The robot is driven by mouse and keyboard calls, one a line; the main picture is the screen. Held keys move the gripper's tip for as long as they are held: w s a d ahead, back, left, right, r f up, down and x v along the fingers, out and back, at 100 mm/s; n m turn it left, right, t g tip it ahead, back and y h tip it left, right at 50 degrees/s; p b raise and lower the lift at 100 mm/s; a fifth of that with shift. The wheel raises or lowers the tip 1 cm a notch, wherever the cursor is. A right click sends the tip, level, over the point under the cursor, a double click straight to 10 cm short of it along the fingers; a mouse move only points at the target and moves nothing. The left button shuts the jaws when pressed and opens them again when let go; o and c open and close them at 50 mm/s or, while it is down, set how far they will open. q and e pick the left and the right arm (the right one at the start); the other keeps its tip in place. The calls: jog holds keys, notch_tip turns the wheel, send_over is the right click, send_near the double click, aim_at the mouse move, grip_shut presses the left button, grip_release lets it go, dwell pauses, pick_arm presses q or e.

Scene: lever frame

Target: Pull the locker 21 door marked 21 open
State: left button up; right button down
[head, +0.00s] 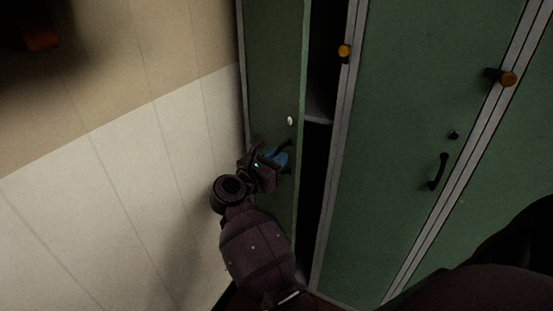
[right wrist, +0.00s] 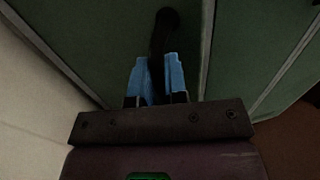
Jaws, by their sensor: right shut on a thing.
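The green locker door (head: 272,60) at the left of the row stands partly open, with a dark gap along its right edge. No number is readable on it. My right gripper (head: 280,159) is at the door's dark handle, its blue fingers around it. In the right wrist view, the blue fingers (right wrist: 156,75) are shut on the dark handle (right wrist: 163,32), one finger on each side. The handle's lower part is hidden between the fingers. My left gripper is not seen.
A shelf (head: 318,108) shows inside the open locker. To the right is a shut green door (head: 420,100) with a black handle (head: 438,171). Orange knobs (head: 344,51) stick out from the frames. A cream and white wall (head: 120,160) is close on the left.

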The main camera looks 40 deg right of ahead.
jog(key=c, duration=1.2)
grip_release()
jog(key=shift+d, duration=0.15)
